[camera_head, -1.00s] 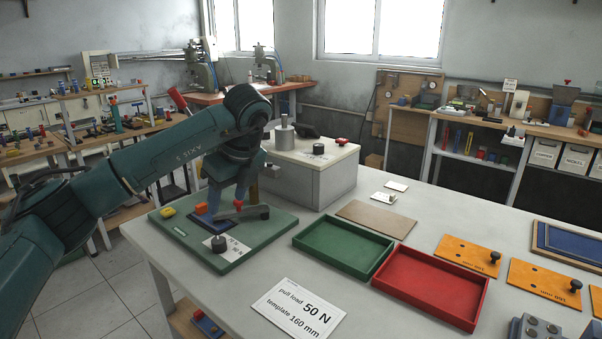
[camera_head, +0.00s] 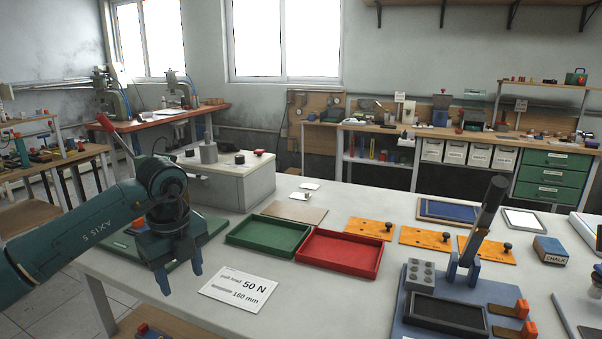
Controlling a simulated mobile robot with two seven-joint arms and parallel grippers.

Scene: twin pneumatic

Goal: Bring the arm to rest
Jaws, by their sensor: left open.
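My left arm (camera_head: 95,228) comes in from the left, teal with dark joints. Its gripper (camera_head: 180,272) points down, open and empty, with two blue fingers apart. It hangs in front of the green base plate (camera_head: 213,223), near the table's front left edge and left of the white "50 N" card (camera_head: 238,290). The arm and gripper hide most of the plate and what stands on it. My right gripper is not in view.
A grey box (camera_head: 235,187) stands behind the gripper. Green (camera_head: 268,252) and red (camera_head: 340,273) trays lie to the right, then orange plates (camera_head: 369,230) and a blue fixture (camera_head: 465,332) with an upright dark lever (camera_head: 488,215). Bare tabletop lies around the card.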

